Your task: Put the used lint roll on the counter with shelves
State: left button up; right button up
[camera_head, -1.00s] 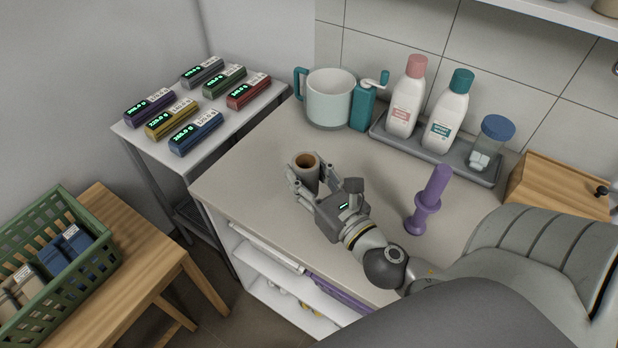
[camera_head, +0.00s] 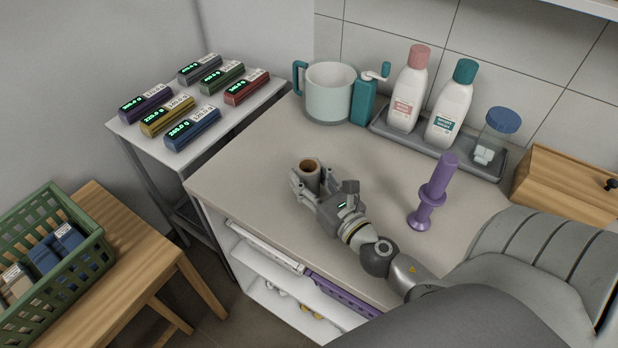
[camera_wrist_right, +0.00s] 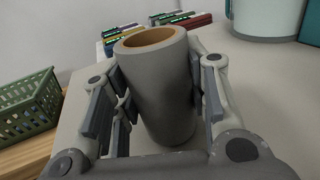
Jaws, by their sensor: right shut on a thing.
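The used lint roll (camera_head: 309,172) is a grey cylinder with a brown cardboard core, upright over the counter with shelves (camera_head: 254,171). My right gripper (camera_head: 309,187) is shut on it, with fingers on both sides of the roll. The right wrist view shows the lint roll (camera_wrist_right: 158,88) large between the fingers (camera_wrist_right: 158,95). The roll is at or just above the counter top; I cannot tell if its base touches, as the gripper hides it. My left gripper is not in view.
On the counter stand a teal-handled mug (camera_head: 329,92), a teal dispenser (camera_head: 364,101), a grey tray (camera_head: 480,167) with two bottles and a jar, a purple handle (camera_head: 432,193) and a wooden box (camera_head: 560,186). A side table (camera_head: 140,143) and a green basket (camera_head: 50,283) are left. The counter's front left is clear.

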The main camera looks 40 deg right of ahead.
jog(key=shift+f, duration=0.2)
jog(key=o, duration=1)
jog(key=shift+r, duration=0.1)
jog(key=shift+r, duration=0.15)
jog(key=shift+s+f, duration=0.2)
jog(key=shift+s, duration=0.1)
jog(key=s+b, duration=0.6)
jog(key=s, duration=0.3)
jog(key=shift+s+r+b, duration=0.15)
jog(key=shift+s+b, duration=0.15)
jog(key=shift+s, duration=0.9)
